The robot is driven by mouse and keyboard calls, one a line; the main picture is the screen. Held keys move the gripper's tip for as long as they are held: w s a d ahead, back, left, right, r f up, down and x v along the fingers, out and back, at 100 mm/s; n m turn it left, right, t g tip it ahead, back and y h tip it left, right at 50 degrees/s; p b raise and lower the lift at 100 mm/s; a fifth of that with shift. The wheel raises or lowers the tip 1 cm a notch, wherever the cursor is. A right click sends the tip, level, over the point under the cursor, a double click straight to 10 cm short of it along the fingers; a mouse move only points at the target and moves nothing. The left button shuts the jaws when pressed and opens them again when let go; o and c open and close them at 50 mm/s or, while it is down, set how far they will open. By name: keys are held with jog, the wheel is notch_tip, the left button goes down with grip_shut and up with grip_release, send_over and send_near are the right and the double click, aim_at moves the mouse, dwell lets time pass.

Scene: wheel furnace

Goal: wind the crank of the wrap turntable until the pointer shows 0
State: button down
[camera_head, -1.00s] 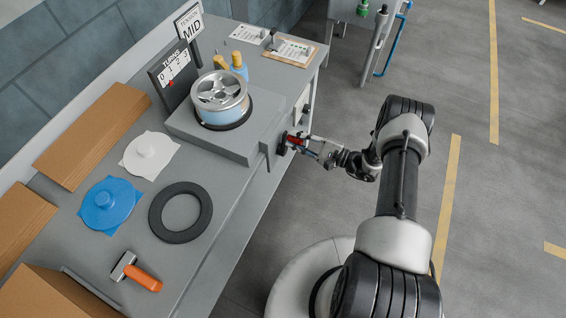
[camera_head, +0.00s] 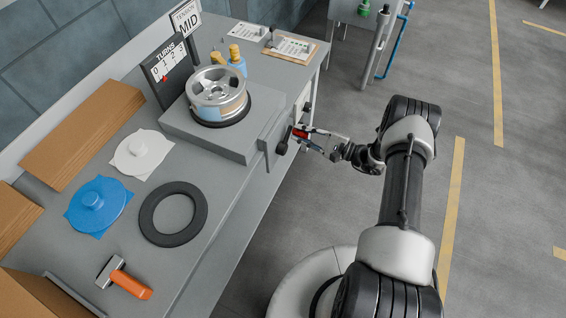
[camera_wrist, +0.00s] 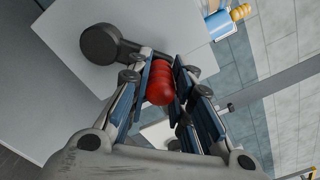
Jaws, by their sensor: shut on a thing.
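The wrap turntable (camera_head: 205,132) is a grey block on the bench with a spoked silver wheel (camera_head: 219,90) on top. Behind it stands the dark TURNS board (camera_head: 153,75) with a 0 to 3 scale. Its small red pointer (camera_head: 165,78) sits near the low end, seemingly between 0 and 1; the exact reading is too small to tell. The black crank (camera_wrist: 100,43) is on the turntable's right side, with a red handle (camera_wrist: 160,82). My gripper (camera_wrist: 163,88) is shut around that red handle; in the head view my gripper (camera_head: 305,140) is beside the bench edge.
On the bench lie a black ring (camera_head: 173,238), a blue lidded piece (camera_head: 97,205), a white one (camera_head: 140,153) and an orange-handled tool (camera_head: 128,281). A TENSION MID sign (camera_head: 187,21) stands at the back. Open floor (camera_head: 490,190) lies to the right.

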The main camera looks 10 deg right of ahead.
jog(key=shift+s+a+f, duration=0.15)
jog(key=shift+s+f, duration=0.2)
jog(key=shift+f, duration=0.05)
jog(key=shift+w+d+f+b, duration=0.2)
jog(key=shift+f+b, duration=0.15)
jog(key=shift+f, duration=0.3)
jog(key=shift+w+d+f+b, duration=0.1)
jog(key=shift+w+f+b, duration=0.15)
jog(key=shift+f, duration=0.4)
jog(key=shift+w+d+f+b, duration=0.15)
jog(key=shift+f+b, duration=0.25)
jog(key=shift+f, duration=0.25)
jog(key=f, duration=0.3)
jog(key=shift+s+a+f, duration=0.35)
